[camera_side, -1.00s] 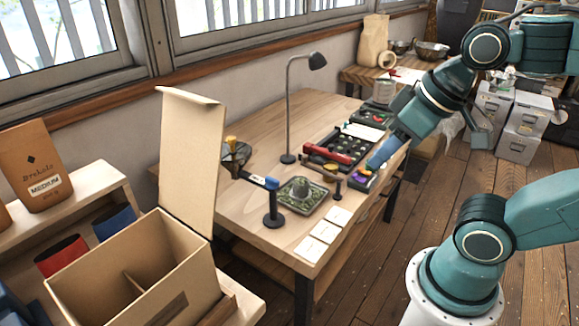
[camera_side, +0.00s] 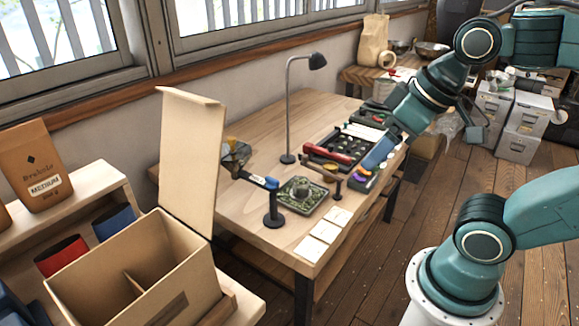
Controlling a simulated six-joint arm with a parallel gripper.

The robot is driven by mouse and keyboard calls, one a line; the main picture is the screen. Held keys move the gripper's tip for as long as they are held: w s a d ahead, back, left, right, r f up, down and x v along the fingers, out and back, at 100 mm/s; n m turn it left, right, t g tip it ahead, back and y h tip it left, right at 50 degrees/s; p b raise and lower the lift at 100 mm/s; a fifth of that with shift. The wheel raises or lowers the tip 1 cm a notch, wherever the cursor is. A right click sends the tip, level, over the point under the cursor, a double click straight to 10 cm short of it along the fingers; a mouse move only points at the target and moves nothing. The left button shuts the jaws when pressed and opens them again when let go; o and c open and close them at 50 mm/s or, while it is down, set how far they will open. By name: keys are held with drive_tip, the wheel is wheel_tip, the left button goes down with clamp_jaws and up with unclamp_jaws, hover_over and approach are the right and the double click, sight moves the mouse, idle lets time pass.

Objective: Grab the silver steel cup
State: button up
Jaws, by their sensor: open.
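My gripper (camera_side: 374,164) is at the lower end of my teal arm, low over the right side of the wooden table. It is small in the picture, and its fingertips are hard to make out; I see nothing held in it. I cannot pick out a silver steel cup with certainty. A pale grey container (camera_side: 383,89) stands at the table's far end, partly behind my arm; its material is unclear. My arm hides part of the table's right edge.
A black tray (camera_side: 318,150) with a red item lies left of my gripper. Small coloured pieces lie beneath it. A desk lamp (camera_side: 289,110) stands behind. A green-patterned mat (camera_side: 316,203) and white cards (camera_side: 310,247) lie nearer. An open cardboard box (camera_side: 190,262) stands front left.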

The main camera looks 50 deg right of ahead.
drive_tip(key=w+d+r+n+g, duration=0.1)
drive_tip(key=w+d+n+g, duration=0.2)
drive_tip(key=w, duration=0.7)
drive_tip(key=n+g, duration=0.3)
drive_tip(key=n, duration=0.9)
hover_over(301, 188)
drive_tip(key=w+d, duration=0.2)
wheel_tip(301, 188, down, 23)
drive_tip(key=shift+s+d+f, duration=0.15)
drive_tip(key=shift+s+d, duration=0.05)
drive_tip(key=shift+s, duration=0.05)
drive_tip(key=shift+f, duration=4.25)
drive_tip(key=shift+f, duration=2.6)
